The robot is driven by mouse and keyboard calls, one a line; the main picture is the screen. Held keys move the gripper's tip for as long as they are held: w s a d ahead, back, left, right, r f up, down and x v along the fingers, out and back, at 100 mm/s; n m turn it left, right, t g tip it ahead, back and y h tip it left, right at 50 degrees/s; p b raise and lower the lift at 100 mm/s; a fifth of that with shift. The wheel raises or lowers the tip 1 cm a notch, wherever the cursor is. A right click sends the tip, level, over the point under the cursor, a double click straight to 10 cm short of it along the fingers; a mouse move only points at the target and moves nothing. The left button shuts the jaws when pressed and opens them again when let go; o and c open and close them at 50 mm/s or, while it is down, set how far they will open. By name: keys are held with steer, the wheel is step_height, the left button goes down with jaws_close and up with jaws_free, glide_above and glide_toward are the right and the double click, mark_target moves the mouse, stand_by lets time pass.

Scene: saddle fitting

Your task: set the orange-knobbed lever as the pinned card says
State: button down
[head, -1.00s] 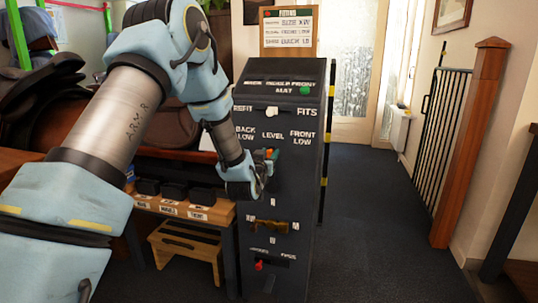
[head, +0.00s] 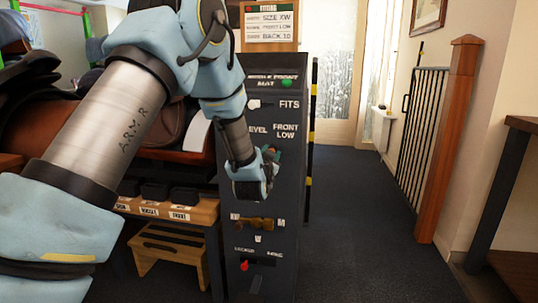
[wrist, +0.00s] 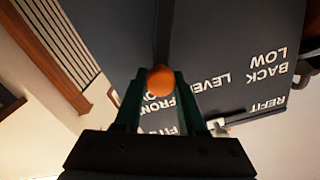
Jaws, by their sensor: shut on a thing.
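The cabinet (head: 290,205) has a sloped dark front with the words BACK LOW (wrist: 270,63), LEVEL (head: 257,130) and FRONT LOW (head: 286,130). In the wrist view the lever's orange knob (wrist: 160,80) sits between the two green fingers of my gripper (wrist: 158,95), which is shut on it. In the head view my gripper (head: 270,162) is below and between LEVEL and FRONT LOW, and hides most of the lever. The pinned card (head: 270,22) at the back seems to read SIZE XW, FRONT LOW, BACK 10; its small print is blurred.
A white knob (head: 254,104) and a green button (head: 287,83) are higher on the cabinet. A brass-coloured handle (head: 256,223) and a red knob (head: 244,266) are lower. A bench (head: 185,213) and step stool (head: 165,255) stand left. The floor to the right is clear.

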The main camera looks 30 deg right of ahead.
steer(key=c, duration=0.5)
jaws_free()
steer(key=shift+s+d, duration=0.1)
steer(key=v, duration=1)
steer(key=shift+s+a, duration=0.3)
